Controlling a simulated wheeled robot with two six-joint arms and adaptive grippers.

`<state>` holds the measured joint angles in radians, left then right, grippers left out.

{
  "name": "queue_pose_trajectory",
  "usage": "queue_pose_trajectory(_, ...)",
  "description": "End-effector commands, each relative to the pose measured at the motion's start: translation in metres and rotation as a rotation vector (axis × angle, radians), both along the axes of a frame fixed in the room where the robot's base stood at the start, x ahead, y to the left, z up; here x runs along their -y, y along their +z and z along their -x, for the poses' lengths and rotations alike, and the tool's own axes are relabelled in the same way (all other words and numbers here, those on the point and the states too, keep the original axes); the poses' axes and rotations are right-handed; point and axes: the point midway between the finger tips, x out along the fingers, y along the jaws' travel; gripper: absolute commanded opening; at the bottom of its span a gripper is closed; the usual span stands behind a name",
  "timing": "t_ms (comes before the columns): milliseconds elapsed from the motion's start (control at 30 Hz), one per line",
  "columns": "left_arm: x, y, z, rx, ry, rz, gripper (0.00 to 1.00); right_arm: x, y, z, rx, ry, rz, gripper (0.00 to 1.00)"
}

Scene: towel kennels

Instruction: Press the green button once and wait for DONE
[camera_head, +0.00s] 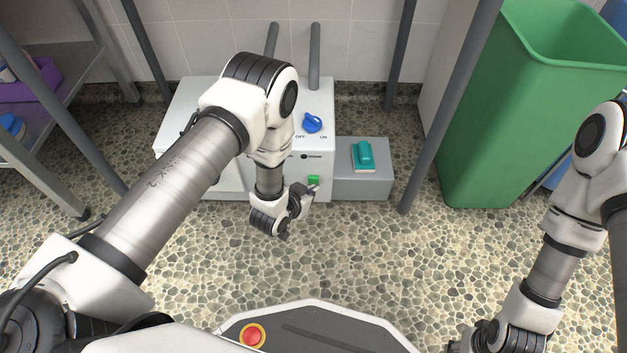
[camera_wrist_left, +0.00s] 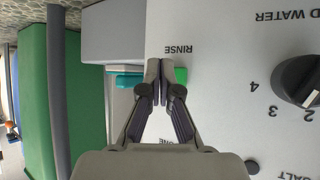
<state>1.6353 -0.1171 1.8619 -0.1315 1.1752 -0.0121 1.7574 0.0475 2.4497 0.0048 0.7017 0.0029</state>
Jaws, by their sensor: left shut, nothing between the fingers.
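The green button (camera_head: 313,180) is on the front of a white machine (camera_head: 180,120), low at its right side. My left gripper (camera_head: 314,187) is shut and empty, with its tips close to the button. In the left wrist view the shut fingertips (camera_wrist_left: 158,66) are right beside the green button (camera_wrist_left: 181,75) and partly cover it. I cannot tell whether they touch it. A label ending in "ONE" (camera_wrist_left: 167,141) is partly hidden by the gripper. A small round dark lamp or hole (camera_head: 304,156) sits above the button. My right gripper (camera_head: 478,342) is at the bottom edge, partly cut off.
A blue OFF/ON knob (camera_head: 312,123) is on the machine. A grey box (camera_head: 376,185) with a teal-handled item (camera_head: 364,154) stands to its right. Grey posts (camera_head: 432,140) and a green bin (camera_head: 480,150) are further right. A metal shelf (camera_head: 60,120) is at left. The pebbled floor in front is clear.

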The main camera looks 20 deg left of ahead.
Motion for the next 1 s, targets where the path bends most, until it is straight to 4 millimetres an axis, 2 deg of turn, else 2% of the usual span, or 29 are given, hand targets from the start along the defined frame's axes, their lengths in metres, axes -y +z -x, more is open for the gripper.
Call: queue_pose_trajectory(1000, -0.0034, 0.0003, -0.0117, 0.000, 0.000, 0.000, 0.00, 0.0000, 0.0005, -0.0001, 0.000, 0.000, 0.000, 0.40)
